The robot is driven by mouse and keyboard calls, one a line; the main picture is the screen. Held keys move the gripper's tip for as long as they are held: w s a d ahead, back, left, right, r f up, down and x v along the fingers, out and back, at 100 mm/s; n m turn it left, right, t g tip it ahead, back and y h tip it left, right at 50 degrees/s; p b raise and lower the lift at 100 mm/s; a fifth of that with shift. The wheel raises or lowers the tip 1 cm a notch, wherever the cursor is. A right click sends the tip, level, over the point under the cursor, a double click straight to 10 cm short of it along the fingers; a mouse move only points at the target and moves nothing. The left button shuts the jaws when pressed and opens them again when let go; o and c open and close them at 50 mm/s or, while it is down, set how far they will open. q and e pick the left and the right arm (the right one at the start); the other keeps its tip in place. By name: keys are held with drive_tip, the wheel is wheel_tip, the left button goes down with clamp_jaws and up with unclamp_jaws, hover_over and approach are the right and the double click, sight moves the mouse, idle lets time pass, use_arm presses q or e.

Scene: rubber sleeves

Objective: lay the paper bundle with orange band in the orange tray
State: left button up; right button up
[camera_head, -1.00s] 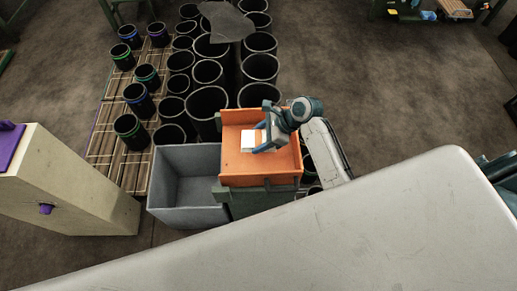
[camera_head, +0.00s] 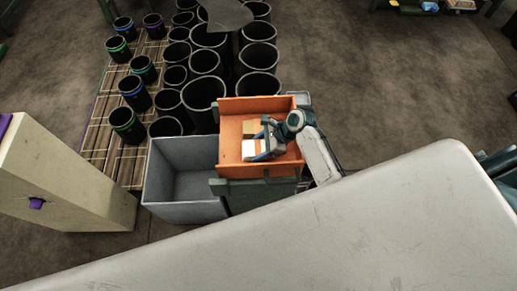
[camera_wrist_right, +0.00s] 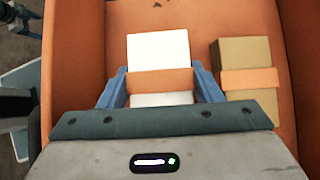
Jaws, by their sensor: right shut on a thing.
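The white paper bundle with an orange band (camera_wrist_right: 158,50) is between the blue fingers of my right gripper (camera_wrist_right: 159,85), which is shut on it. In the head view, the bundle (camera_head: 249,148) and my right gripper (camera_head: 260,148) are inside the outline of the orange tray (camera_head: 232,166). The wrist view shows the bundle over the tray floor (camera_wrist_right: 200,22); I cannot tell whether it touches. A brown bundle with an orange band (camera_wrist_right: 248,55) lies in the tray, to the right in the wrist view. My left gripper is not in view.
A grey open bin (camera_head: 168,190) stands left of the tray and looks empty. Black rubber sleeves (camera_head: 204,92) stand close behind the tray. A slatted rack (camera_head: 100,145) with banded sleeves is at left. A pale box (camera_head: 70,190) stands at the front left.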

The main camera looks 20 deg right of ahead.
drive_tip(key=shift+f, duration=1)
drive_tip(key=o, duration=1)
drive_tip(key=shift+f, duration=0.1)
drive_tip(key=v, duration=1.2)
